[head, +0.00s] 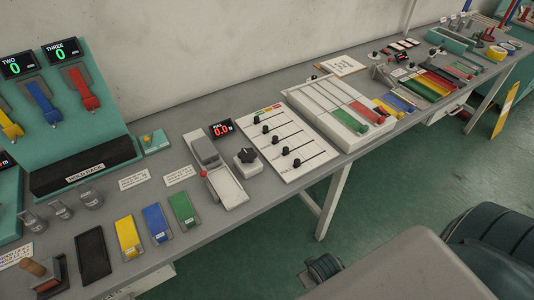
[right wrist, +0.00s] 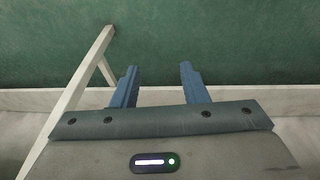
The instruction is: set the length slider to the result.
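A white slider panel (head: 291,149) lies on the grey bench in the middle of the head view. It has several parallel slots, each with a black knob; the lowest knob (head: 297,163) sits partway along its slot. The small lettering is too blurred to tell which is the length slider. A small display (head: 221,129) left of the panel reads 0.0 in red. My right gripper (right wrist: 158,82) shows in the right wrist view with its two blue fingers apart and nothing between them, over green floor. My left gripper is not in view.
A black rotary knob (head: 246,156) and a grey lever device (head: 222,180) stand left of the panel. A white tray with coloured bars (head: 340,113) stands to its right. Yellow, blue and green blocks (head: 155,222) lie nearer.

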